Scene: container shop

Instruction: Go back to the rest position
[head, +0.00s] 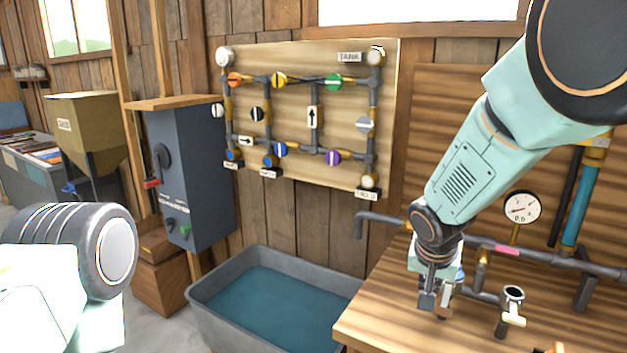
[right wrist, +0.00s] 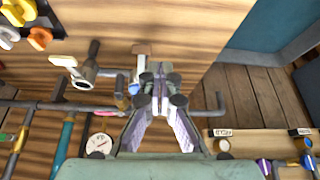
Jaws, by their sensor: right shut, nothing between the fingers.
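A horizontal pipe (head: 545,257) with a pressure gauge (head: 522,207) runs along the bench. A water trough (head: 213,291), grey cabinet (head: 185,160) and valve board (head: 295,60) are to the left.

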